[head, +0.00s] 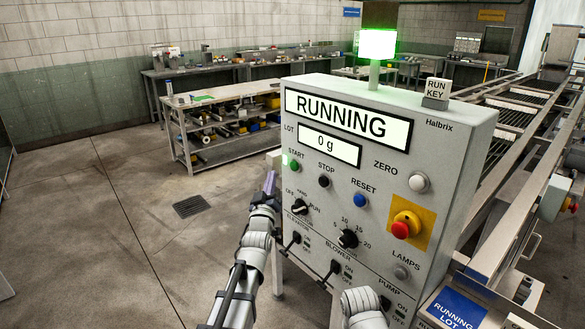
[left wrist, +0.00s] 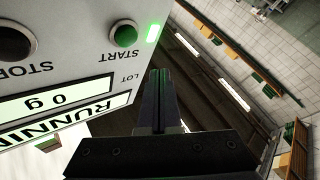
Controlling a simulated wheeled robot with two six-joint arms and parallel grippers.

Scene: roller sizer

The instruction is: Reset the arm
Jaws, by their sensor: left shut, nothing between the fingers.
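My left gripper (head: 270,182) points up just left of the grey control panel (head: 440,150), beside its left edge. In the left wrist view its fingers (left wrist: 167,74) are shut together with nothing between them. The green START button (head: 294,165) is close by; in the wrist view the button (left wrist: 125,36) is up and left of the fingertips, with a gap. A small green light glows beside it. The panel reads RUNNING and 0 g. The black STOP (head: 324,181) and blue RESET (head: 360,200) buttons are uncovered. My right gripper is out of view.
A green lamp (head: 377,45) is lit on top of the panel, beside a RUN KEY block (head: 437,90). A red emergency button (head: 405,225) sticks out at right. Rollers and rails run along the right. A shelf bench (head: 225,125) stands behind; open floor lies left.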

